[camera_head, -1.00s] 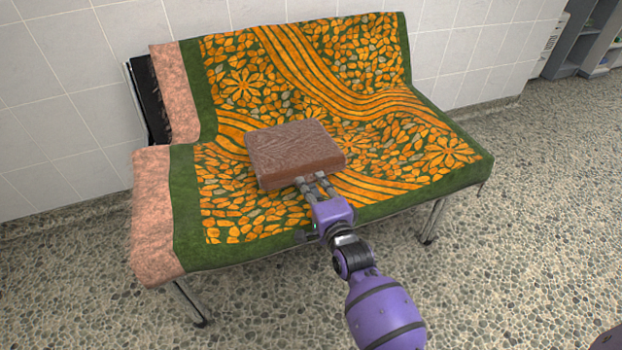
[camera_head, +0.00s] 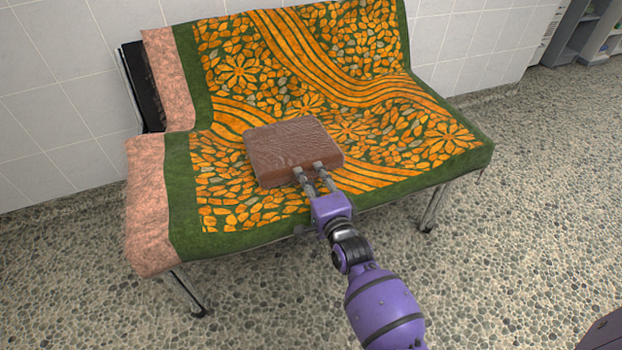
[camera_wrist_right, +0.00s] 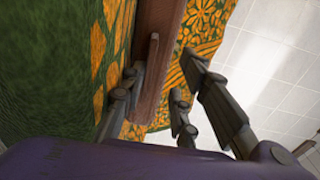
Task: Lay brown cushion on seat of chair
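The brown cushion (camera_head: 292,146) lies flat, or nearly so, on the seat of the chair (camera_head: 240,200), a bench-like seat covered by a green and orange patterned towel. My right gripper (camera_head: 310,170) is at the cushion's front edge with its two fingers spread apart. In the right wrist view the cushion (camera_wrist_right: 155,70) shows between the fingers, close to the left finger, with a gap to the right finger. Whether the left finger touches it I cannot tell. My left gripper is not in view.
The towel also covers the backrest, with a pink end (camera_head: 150,200) on the left. Seat room is free left and right of the cushion. A tiled wall (camera_head: 60,100) stands behind. Grey shelves (camera_head: 590,35) are at the far right. Speckled floor (camera_head: 500,220) lies open in front.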

